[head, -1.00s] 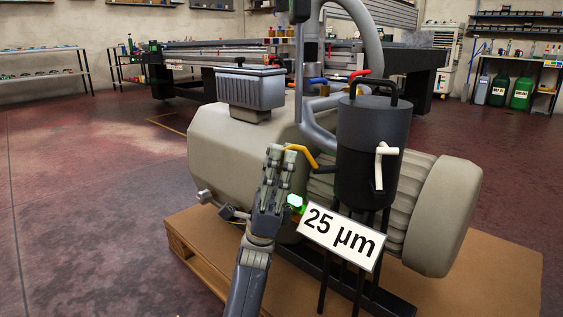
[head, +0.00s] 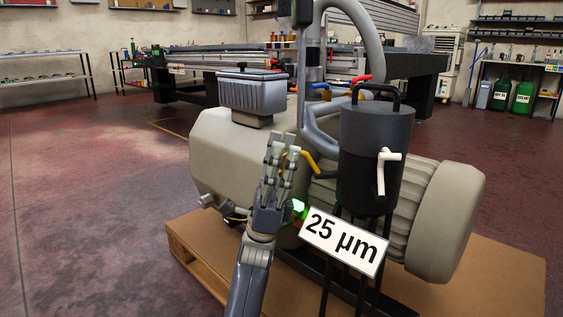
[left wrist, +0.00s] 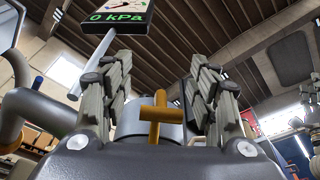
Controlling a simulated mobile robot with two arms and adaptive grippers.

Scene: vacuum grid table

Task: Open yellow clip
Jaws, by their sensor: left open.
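The yellow clip (head: 309,161) is a bent yellow lever beside the black cylinder of the pump unit. In the head view it is partly hidden behind my left fingers. In the left wrist view a yellow T-shaped handle (left wrist: 154,115) stands between the two finger groups, with no clear contact. My left gripper (head: 282,148) points upward in front of the pump, its fingers apart and empty. Its fingers also frame the left wrist view (left wrist: 160,65). The distance from fingers to clip is hard to judge. My right gripper is not in view.
The black cylinder (head: 376,145) with a white handle (head: 385,172) stands right of the gripper. A "25 µm" sign (head: 344,242) is below it. The grey pump (head: 222,150) rests on a wooden pallet (head: 480,255). A gauge reading 0 kPa (left wrist: 117,12) hangs above. Floor at left is clear.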

